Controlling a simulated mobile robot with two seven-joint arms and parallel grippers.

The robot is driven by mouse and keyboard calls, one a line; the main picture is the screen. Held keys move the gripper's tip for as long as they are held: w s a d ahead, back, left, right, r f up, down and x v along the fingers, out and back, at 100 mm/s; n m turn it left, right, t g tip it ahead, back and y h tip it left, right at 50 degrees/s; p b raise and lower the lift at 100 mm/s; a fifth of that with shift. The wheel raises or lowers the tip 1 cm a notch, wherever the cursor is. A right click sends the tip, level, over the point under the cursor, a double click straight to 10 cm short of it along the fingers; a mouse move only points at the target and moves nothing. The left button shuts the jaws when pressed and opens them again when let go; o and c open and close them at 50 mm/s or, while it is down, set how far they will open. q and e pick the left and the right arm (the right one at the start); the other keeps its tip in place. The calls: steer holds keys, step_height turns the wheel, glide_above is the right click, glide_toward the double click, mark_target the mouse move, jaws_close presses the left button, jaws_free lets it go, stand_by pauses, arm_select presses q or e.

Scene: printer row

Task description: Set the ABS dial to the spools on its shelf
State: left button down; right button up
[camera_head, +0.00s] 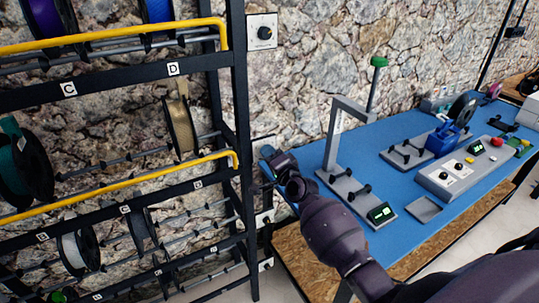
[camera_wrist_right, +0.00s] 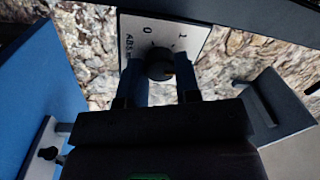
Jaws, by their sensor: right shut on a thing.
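The ABS dial shows in the right wrist view as a white plate (camera_wrist_right: 165,25) marked 0, 1 and ABS, with a black knob (camera_wrist_right: 159,64). My right gripper (camera_wrist_right: 162,80) is shut on the knob, one finger at each side. A small orange mark shows at the knob's right side; its exact setting is hard to tell. In the head view my right gripper (camera_head: 268,157) reaches beside the rack's right post, and hides this dial. The rack (camera_head: 120,88) holds spools: purple, blue, teal (camera_head: 24,165), gold (camera_head: 180,122), white (camera_head: 75,250) and grey (camera_head: 141,230). Which shelf is ABS is unreadable.
Another dial plate (camera_head: 262,31) is on the wall beside the rack's top, and more plates sit lower by the post. A blue bench (camera_head: 310,160) on the right carries a grey stand (camera_head: 335,140), a control box (camera_head: 462,172) and a blue block. Yellow rails (camera_head: 110,34) front the shelves.

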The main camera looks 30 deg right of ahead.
steer(key=shift+m, duration=0.7)
steer(key=o, duration=0.9)
steer(key=s, duration=1)
steer(key=shift+s+f, duration=0.35)
steer(key=shift+s, duration=0.05)
